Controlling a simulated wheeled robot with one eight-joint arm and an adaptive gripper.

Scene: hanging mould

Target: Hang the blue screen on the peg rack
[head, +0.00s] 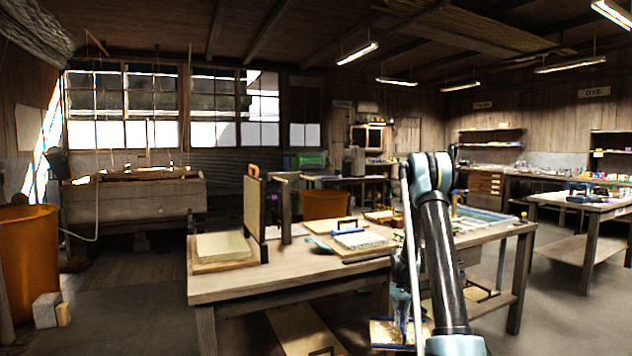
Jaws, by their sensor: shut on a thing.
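My arm rises in front of the work table and bends back down. My gripper (401,309) is low at the table's front edge, small and partly hidden by my arm. It is shut at the top of a blue-edged screen (385,334) with a tan face. My arm hides the screen's right part, and the exact grip is hard to see. The peg rack (286,212) appears as a dark upright post on the table's left half. A tan panel (252,212) with an orange handle stands upright beside it. My gripper is right of and below the rack, apart from it.
The wooden table (235,287) carries a stack of pale boards (222,248) at left and a blue-and-white piece (360,240) with a dark handle in the middle. Handled panels (305,330) lie below. An orange bin (28,265) stands far left. The table's front left is bare.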

